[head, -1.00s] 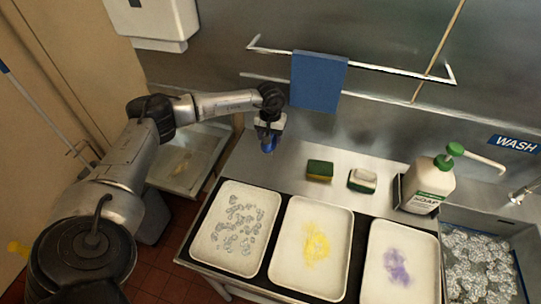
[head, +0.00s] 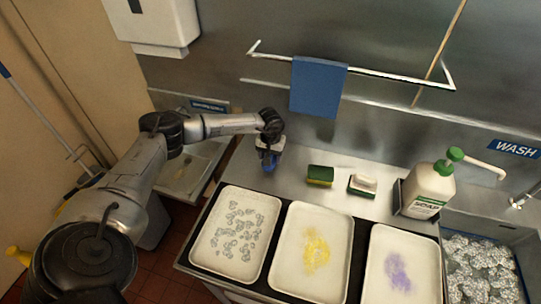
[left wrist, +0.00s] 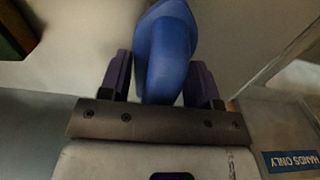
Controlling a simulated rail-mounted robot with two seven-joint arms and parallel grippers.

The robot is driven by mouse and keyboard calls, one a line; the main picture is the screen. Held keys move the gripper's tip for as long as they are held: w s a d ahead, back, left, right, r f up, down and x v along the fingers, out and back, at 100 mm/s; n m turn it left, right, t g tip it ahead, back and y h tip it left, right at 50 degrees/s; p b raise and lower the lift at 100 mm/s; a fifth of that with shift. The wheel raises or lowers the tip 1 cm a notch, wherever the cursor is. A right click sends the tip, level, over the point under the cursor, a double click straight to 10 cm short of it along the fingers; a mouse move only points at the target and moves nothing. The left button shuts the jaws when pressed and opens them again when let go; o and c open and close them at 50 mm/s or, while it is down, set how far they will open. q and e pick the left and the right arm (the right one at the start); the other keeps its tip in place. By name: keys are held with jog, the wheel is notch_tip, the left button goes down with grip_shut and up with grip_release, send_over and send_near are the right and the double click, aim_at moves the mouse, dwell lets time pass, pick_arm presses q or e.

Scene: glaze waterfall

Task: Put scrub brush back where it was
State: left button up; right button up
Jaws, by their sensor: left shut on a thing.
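My left gripper (head: 268,158) is over the left part of the steel counter, behind the tray with clear droplets. It is shut on a blue object, which I take to be the scrub brush (left wrist: 165,50); in the left wrist view its rounded blue handle sits between the two fingers. In the head view only a small blue part shows below the gripper, at or near the counter surface. Whether it touches the counter I cannot tell, and its bristles are hidden. My right gripper is not in view.
A green-yellow sponge (head: 320,175) and a green-and-white item (head: 362,184) lie right of the gripper. A soap bottle (head: 428,190) stands further right. Trays with droplets (head: 212,264), yellow stain (head: 284,268) and purple stain (head: 373,265) line the front. A blue cloth (head: 318,88) hangs behind.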

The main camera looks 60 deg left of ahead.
pick_arm(q)
jog(key=shift+f, duration=0.1)
jog(key=o, duration=0.9)
notch_tip(320, 180, up, 12)
jog(key=shift+r, duration=0.15)
dwell(0.3)
